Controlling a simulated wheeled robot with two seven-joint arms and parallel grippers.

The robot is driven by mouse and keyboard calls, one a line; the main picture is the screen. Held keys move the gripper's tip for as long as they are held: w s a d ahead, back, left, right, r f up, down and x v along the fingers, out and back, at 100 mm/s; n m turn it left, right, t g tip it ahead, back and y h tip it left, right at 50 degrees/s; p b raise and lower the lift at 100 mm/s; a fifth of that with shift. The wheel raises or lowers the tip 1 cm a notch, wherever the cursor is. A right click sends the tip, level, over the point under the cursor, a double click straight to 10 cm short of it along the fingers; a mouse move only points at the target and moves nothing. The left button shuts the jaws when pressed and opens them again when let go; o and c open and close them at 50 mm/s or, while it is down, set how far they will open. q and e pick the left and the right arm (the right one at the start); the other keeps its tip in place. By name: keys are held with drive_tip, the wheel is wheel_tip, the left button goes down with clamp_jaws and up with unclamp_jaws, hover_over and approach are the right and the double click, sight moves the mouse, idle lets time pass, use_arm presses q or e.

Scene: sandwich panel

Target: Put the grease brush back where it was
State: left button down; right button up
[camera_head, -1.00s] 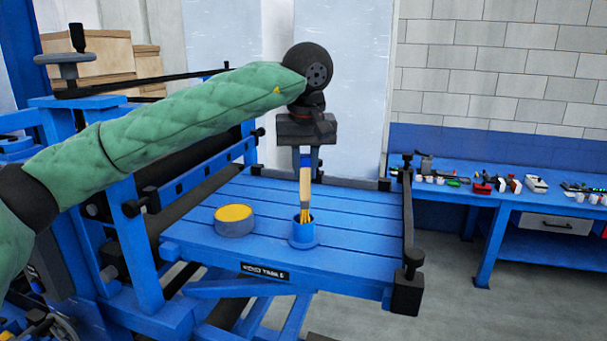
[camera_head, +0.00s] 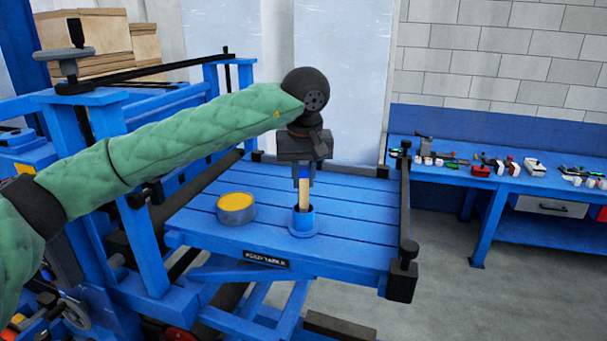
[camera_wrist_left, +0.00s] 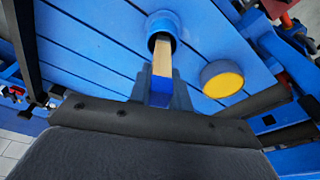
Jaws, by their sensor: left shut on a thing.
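The grease brush (camera_head: 304,192) has a pale wooden handle with a blue end and stands upright, its lower part hidden inside a blue cup-shaped holder (camera_head: 303,223) on the blue slatted table. My left gripper (camera_head: 304,177) is above the holder, shut on the top end of the brush. In the left wrist view the brush (camera_wrist_left: 162,68) runs from the fingers into the mouth of the holder (camera_wrist_left: 163,27); the bristles are hidden. My right gripper is not in view.
A round tin with yellow contents (camera_head: 236,208) stands on the table (camera_head: 345,218) left of the holder. Black posts and a rail (camera_head: 404,215) line the table's right edge. A blue workbench (camera_head: 490,180) with small tools stands at the right.

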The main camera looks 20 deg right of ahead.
use_arm(q)
drive_tip(key=shift+f, duration=0.2)
drive_tip(key=c, duration=1.3)
unclamp_jaws()
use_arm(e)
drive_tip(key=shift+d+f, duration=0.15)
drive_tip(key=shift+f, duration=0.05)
use_arm(q)
drive_tip(key=shift+r, duration=0.1)
drive_tip(key=shift+r, duration=0.1)
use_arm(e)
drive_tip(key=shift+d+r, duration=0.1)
use_arm(q)
drive_tip(key=shift+r, duration=0.15)
drive_tip(key=r+b, duration=0.2)
drive_tip(key=s+r+b, duration=0.1)
drive_tip(key=r+b, duration=0.1)
drive_tip(key=shift+a+r, duration=0.1)
drive_tip(key=shift+r, duration=0.2)
wheel_tip(320, 180, up, 7)
drive_tip(key=s+b, duration=0.1)
drive_tip(key=b, duration=0.2)
drive_tip(key=shift+a, duration=0.15)
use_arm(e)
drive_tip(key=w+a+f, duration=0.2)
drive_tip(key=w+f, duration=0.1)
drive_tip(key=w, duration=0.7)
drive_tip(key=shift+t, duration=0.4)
